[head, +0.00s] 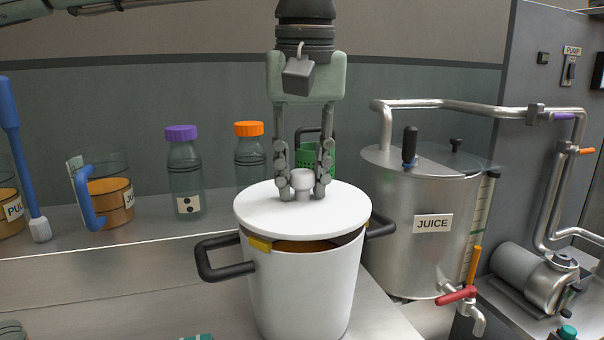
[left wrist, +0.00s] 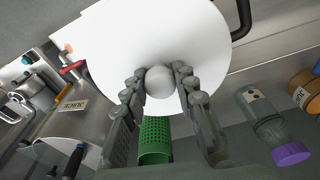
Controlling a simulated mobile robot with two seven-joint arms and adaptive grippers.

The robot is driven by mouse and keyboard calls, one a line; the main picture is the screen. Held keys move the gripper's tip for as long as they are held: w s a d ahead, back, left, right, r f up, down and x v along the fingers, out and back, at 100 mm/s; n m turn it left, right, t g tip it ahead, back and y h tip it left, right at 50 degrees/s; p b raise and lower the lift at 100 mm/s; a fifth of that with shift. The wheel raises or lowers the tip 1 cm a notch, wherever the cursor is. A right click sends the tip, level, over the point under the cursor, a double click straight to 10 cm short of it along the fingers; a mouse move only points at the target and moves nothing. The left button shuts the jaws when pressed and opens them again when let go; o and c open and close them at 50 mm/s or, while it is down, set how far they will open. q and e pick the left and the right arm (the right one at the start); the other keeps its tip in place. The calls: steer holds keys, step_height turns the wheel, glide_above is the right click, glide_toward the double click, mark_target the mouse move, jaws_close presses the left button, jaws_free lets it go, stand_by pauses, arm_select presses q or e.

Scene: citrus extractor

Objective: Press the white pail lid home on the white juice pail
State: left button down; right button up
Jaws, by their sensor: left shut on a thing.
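The white juice pail (head: 305,290) stands on the counter, with black side handles and orange juice showing inside. The white pail lid (head: 262,212) lies over its mouth but sits tilted. At the front a gap shows between lid and rim, with a bit of yellow at the front left edge. My left gripper (head: 304,190) comes down from above and is shut on the lid's round white knob. In the left wrist view the knob (left wrist: 159,82) sits between both fingers, with the lid (left wrist: 120,45) behind it. My right gripper is not in view.
A steel juice tank (head: 425,255) with a red-handled tap stands close on the right. A purple-capped bottle (head: 185,180), an orange-capped bottle (head: 249,155), a juice jug (head: 110,200) and a green perforated basket (head: 315,155) stand behind. Some counter is clear at front left.

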arm_select(q)
steer(key=shift+f, duration=0.65)
stand_by(0.4)
steer(key=c, duration=1.1)
jaws_free()
steer(key=shift+r, duration=0.1)
